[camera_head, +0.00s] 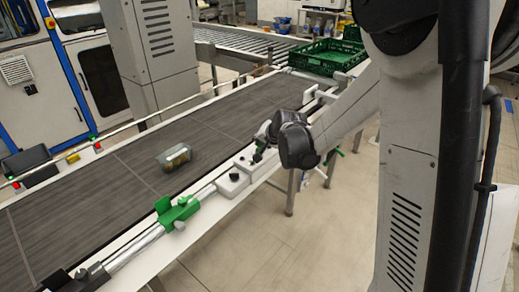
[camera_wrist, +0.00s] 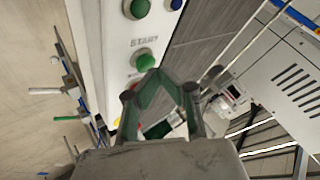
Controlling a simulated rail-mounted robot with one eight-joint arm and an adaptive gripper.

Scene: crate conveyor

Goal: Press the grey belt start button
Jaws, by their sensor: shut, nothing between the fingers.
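A pale control box (camera_wrist: 105,45) runs along the belt's near side. No clearly grey button shows. My gripper (camera_wrist: 160,76) is shut and empty, its fingertips close to the green button's lower right edge; whether they touch it I cannot tell. In the head view my gripper (camera_head: 258,155) points down at the pale boxes (camera_head: 233,187) on the belt's edge, partly hiding them.
A green clamp (camera_head: 178,212) is on the near rail. A green crate (camera_head: 325,58) stands at the far end. The floor in front is clear.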

